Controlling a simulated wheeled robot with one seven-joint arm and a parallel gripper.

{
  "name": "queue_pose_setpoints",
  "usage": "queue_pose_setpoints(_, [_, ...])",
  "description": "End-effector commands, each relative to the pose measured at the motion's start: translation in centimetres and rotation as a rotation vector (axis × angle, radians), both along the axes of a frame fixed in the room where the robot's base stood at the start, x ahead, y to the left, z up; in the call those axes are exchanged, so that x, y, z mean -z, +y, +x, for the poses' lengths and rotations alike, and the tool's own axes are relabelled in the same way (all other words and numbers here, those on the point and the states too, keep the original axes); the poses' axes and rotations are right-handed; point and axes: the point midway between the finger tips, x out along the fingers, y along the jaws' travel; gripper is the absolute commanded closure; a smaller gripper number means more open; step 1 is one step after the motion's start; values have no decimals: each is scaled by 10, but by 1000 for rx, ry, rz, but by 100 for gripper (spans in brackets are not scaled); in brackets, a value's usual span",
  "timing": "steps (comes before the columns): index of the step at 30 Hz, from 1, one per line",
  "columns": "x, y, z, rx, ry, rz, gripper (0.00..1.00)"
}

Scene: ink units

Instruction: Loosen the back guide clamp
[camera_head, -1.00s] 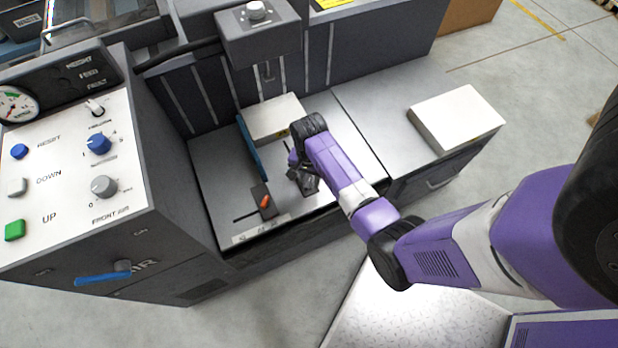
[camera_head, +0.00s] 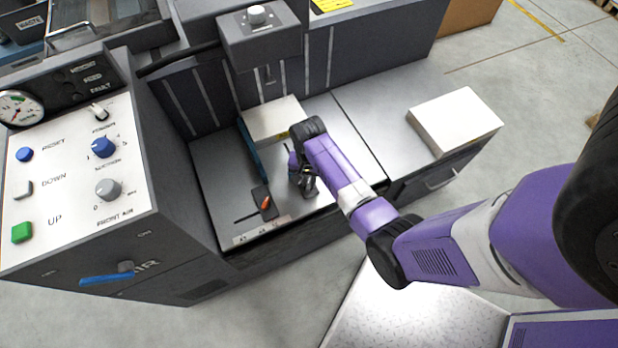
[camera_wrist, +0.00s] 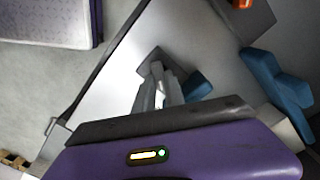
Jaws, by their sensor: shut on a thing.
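My gripper (camera_head: 306,188) reaches down over the grey table of the machine, near its front edge. In the wrist view its fingers (camera_wrist: 158,92) are closed together over a dark block (camera_wrist: 150,62), which I take to be the back guide clamp. The fingers are shut on a small part there, mostly hidden between them. A small blue piece (camera_wrist: 198,86) sits beside the fingers. Another dark clamp block with an orange lever (camera_head: 266,203) stands to the left of my gripper, apart from it. Its orange part also shows at the wrist view's top edge (camera_wrist: 243,3).
A long blue guide (camera_head: 251,148) stands left of a white paper stack (camera_head: 270,119) behind my gripper. A second white stack (camera_head: 455,118) lies on the right-hand table. The control panel (camera_head: 75,180) is at the left. Table room is free between the stacks.

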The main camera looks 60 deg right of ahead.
Motion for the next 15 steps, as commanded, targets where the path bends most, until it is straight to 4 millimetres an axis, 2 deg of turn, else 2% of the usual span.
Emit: queue_pose_setpoints(15, [-2,1,2,-478,1,1,100])
